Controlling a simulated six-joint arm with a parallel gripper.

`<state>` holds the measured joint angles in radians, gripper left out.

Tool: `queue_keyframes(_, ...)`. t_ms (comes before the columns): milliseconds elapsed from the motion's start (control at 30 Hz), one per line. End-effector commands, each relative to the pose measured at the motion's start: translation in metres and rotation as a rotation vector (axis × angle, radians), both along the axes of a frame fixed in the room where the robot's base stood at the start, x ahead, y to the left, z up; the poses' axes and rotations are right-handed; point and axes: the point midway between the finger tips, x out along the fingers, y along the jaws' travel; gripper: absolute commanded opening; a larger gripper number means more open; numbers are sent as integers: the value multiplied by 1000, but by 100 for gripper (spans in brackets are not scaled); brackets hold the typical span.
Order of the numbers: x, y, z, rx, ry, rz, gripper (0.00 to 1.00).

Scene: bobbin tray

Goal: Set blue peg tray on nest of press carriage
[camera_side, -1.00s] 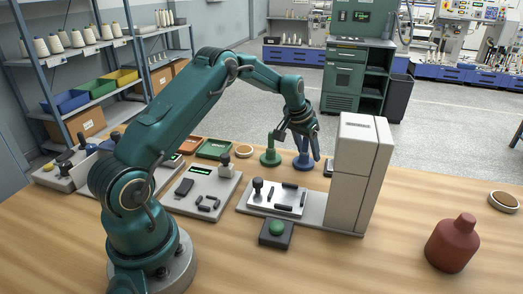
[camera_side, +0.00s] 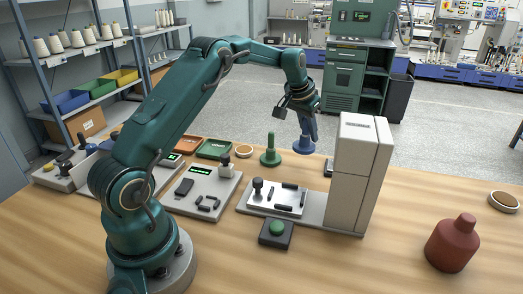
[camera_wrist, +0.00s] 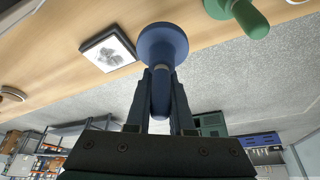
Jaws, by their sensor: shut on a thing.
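The blue peg tray (camera_side: 304,146) has a round flat base and an upright stem. My gripper (camera_side: 309,122) is shut on its stem, base below, and holds it above the back of the table. In the wrist view the blue base (camera_wrist: 163,42) lies beyond the fingers (camera_wrist: 160,82), which are on both sides of the stem. The press carriage (camera_side: 262,203) is a pale plate with a black knob, to the left of the tall press housing (camera_side: 360,170). Black bars on the plate mark what looks like the nest (camera_side: 288,199). My gripper is behind and above it.
A green peg tray (camera_side: 270,151) stands on the table left of the blue one. A black box with a green button (camera_side: 277,229) is in front of the carriage. A dark-framed square (camera_wrist: 108,49) lies near the table edge. A dark red bottle (camera_side: 453,243) stands at right.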

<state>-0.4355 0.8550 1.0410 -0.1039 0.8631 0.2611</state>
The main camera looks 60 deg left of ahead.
Motion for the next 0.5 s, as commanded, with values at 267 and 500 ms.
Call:
queue_keyframes(267,2,1,40,1,-10,7,0)
queue_keyframes(500,-4,-1,27,-4,-10,58,0)
